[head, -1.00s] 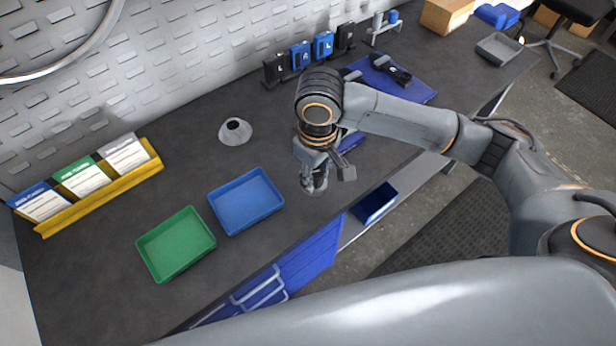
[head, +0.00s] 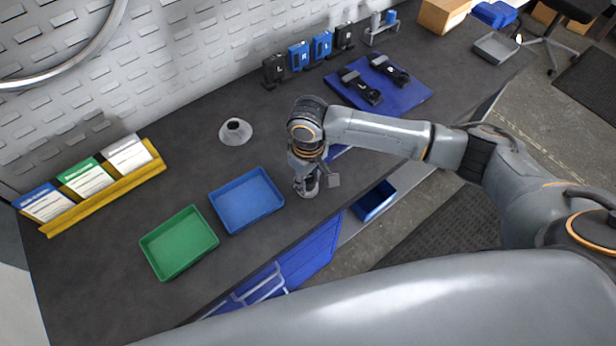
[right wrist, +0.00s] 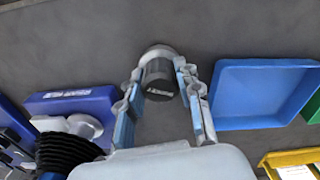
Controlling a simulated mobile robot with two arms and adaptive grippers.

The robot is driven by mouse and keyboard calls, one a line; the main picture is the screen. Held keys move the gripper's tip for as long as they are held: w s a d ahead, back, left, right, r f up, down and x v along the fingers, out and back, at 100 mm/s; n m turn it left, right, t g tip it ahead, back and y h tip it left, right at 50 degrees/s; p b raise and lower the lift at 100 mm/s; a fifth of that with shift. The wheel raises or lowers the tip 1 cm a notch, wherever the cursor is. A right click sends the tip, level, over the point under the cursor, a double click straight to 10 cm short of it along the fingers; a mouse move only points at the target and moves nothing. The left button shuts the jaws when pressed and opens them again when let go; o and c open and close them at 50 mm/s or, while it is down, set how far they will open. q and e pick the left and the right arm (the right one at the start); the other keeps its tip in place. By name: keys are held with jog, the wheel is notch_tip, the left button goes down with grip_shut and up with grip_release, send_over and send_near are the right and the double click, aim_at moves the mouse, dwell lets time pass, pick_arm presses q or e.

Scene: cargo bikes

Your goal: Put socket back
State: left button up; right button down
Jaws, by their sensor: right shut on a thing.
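The socket (right wrist: 159,80) is a dark grey cylinder with a small white label and a lighter grey round part behind it. In the right wrist view it sits between the two fingers of my right gripper (right wrist: 161,95). In the head view my right gripper (head: 307,188) points down near the table's front edge, right of the blue tray, shut on the socket. The socket is mostly hidden there. A small rack (head: 380,30) with grey and blue cylinders stands at the back. My left gripper is not in view.
A blue tray (head: 246,200) and a green tray (head: 179,243) lie to the left. A blue mat (head: 405,103) holds two black tools. A blue block (right wrist: 75,108) lies beside the gripper. The table between cone and arm is clear.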

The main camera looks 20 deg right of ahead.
aim_at(308, 178)
jog(key=c, duration=0.9)
grip_release()
jog(key=shift+f, duration=0.1)
notch_tip(308, 178, up, 12)
jog(key=shift+r+b, duration=0.2)
jog(key=shift+b, duration=0.85)
